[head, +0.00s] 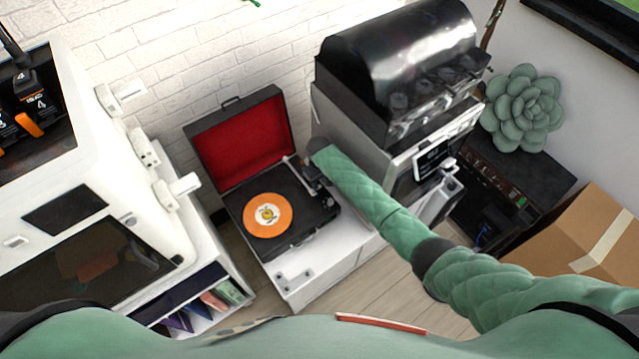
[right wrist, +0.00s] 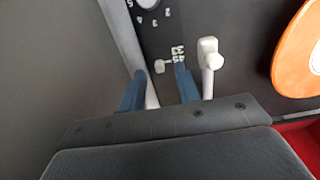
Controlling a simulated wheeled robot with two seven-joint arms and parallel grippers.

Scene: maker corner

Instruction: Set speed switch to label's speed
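The record player (head: 236,203) stands open on a white cabinet, an orange record (head: 268,215) on its black deck. The record's edge also shows in the right wrist view (right wrist: 301,50); its printed speed is too small to read. My right gripper (head: 316,187) is over the deck's right side, by the tonearm (head: 297,170). In the right wrist view its two blue fingers (right wrist: 159,84) are apart and point down at the deck. A small white switch lever (right wrist: 163,66), beside white speed markings (right wrist: 178,53), shows near and between the fingertips. Contact cannot be told. My left gripper is out of view.
The player's red-lined lid (head: 245,140) stands raised behind the deck. A white printer-like machine (head: 130,215) is on the left. A cardboard box (head: 575,235) is at the far right.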

